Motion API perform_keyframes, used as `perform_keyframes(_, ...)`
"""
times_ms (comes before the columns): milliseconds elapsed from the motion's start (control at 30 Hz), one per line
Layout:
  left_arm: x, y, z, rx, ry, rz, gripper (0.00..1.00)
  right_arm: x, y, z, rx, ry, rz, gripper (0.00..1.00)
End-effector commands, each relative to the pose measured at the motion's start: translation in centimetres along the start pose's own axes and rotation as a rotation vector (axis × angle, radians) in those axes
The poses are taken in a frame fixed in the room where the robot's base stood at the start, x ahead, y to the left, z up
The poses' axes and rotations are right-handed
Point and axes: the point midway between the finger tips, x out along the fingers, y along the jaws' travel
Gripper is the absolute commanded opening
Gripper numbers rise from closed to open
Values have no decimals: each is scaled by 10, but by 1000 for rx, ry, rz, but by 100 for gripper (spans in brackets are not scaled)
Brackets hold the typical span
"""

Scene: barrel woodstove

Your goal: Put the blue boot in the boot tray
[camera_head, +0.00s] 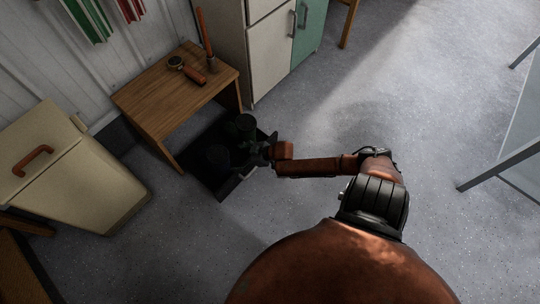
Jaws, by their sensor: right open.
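The boot tray (221,188) is a black, low-sided tray on the floor, partly under the wooden table. Dark, boot-like shapes stand in or over it: one (214,156) towards its middle and a dark, slightly greenish one (245,123) at its far right. No boot is clearly blue in this dim light, so I cannot tell which is the blue boot. My right gripper (250,158) is open over the right side of the tray, close beside the dark shapes. Whether it touches any of them is hard to see. My left gripper is not in view.
A wooden table (165,92) holding a few tools stands over the tray's far side. A cream bin (65,170) with an orange handle stands left, and a cream and green cabinet (273,50) behind. A metal-legged table (500,164) is at right. The middle floor is clear.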

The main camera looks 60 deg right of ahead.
Motion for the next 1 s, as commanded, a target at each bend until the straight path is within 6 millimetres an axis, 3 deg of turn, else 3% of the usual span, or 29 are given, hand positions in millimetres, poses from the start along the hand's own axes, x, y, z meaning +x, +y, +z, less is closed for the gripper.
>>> perform_keyframes(167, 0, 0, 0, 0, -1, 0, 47, 0, -1, 2, 1, -2, -1, 78)
perform_keyframes(233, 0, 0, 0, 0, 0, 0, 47, -2, -11, 9, 6, -19, -6, 78)
perform_keyframes(333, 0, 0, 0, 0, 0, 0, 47, -11, -48, 37, 21, -86, -24, 78)
perform_keyframes(400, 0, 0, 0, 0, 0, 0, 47, -28, -90, 67, 39, -168, -42, 78)
perform_keyframes(467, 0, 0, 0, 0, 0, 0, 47, -52, -132, 94, 57, -258, -57, 78)
perform_keyframes(500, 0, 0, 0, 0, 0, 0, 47, -74, -159, 110, 71, -323, -64, 78)
perform_keyframes(633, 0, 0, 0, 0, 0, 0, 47, -154, -221, 145, 117, -530, -63, 78)
perform_keyframes(800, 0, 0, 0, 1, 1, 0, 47, -258, -256, 163, 189, -757, -37, 78)
perform_keyframes(900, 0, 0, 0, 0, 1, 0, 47, -301, -264, 166, 222, -846, -24, 78)
perform_keyframes(1000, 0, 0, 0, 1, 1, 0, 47, -324, -268, 167, 243, -895, -16, 78)
